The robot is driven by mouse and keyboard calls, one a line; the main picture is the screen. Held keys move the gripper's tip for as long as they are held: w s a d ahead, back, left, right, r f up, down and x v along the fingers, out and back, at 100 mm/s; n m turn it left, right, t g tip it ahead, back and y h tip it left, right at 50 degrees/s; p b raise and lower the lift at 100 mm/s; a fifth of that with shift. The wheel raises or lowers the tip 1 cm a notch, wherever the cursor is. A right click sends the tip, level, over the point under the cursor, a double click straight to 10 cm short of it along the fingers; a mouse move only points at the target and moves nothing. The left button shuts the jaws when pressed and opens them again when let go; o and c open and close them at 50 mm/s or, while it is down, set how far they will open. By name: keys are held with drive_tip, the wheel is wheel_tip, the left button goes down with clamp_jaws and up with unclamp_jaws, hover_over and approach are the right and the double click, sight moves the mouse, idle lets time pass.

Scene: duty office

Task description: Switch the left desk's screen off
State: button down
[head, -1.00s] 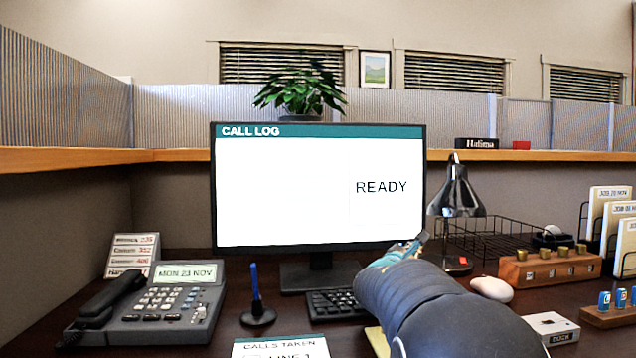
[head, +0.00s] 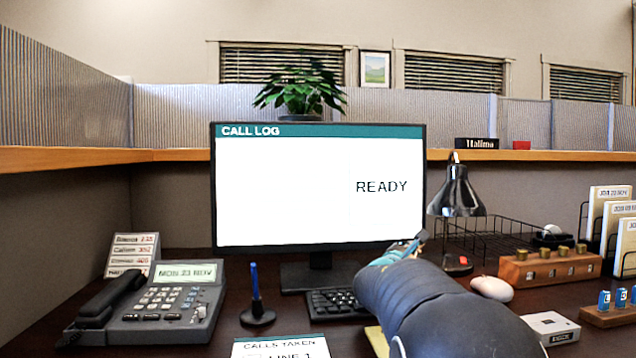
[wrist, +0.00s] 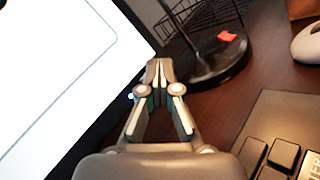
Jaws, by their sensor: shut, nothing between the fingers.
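The screen (head: 290,190) stands on the desk, lit white, with a "CALL LOG" bar and the word "READY". My gripper (head: 418,240) is at the screen's lower right corner, partly hidden behind my own arm. In the wrist view the gripper (wrist: 159,68) is shut and empty, its fingertips close to the dark lower edge of the screen (wrist: 50,70). A small bluish-white light (wrist: 130,96) shows on that edge beside the left finger. I cannot tell whether the fingertips touch the bezel.
A desk lamp (head: 456,190) stands just right of the screen; its round base (wrist: 205,62) is near the fingertips in the wrist view. A keyboard (head: 335,303), white mouse (head: 492,288), phone (head: 160,305) and pen stand (head: 257,315) occupy the desk. A wire tray (head: 490,240) lies behind.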

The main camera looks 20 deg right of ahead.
drive_tip(key=shift+w, duration=0.35)
drive_tip(key=shift+w+d, duration=0.1)
drive_tip(key=shift+w, duration=0.1)
idle(0.5)
drive_tip(key=shift+s+f+b, duration=0.1)
drive_tip(key=shift+s+b, duration=0.05)
drive_tip(key=shift+b, duration=0.2)
drive_tip(key=shift+s+b, duration=0.35)
drive_tip(key=shift+s, duration=0.15)
drive_tip(key=shift+s+a, duration=0.1)
drive_tip(key=shift+a, duration=0.1)
drive_tip(key=shift+s+a+b, duration=0.2)
drive_tip(key=shift+s+b, duration=0.4)
drive_tip(key=shift+s, duration=0.25)
drive_tip(key=shift+s+a+b, duration=0.2)
drive_tip(key=shift+s+b, duration=0.4)
drive_tip(key=shift+s, duration=0.25)
drive_tip(key=shift+s+a+r, duration=0.15)
drive_tip(key=shift+s, duration=0.45)
drive_tip(key=shift+s+a+r, duration=0.1)
drive_tip(key=shift+s, duration=0.45)
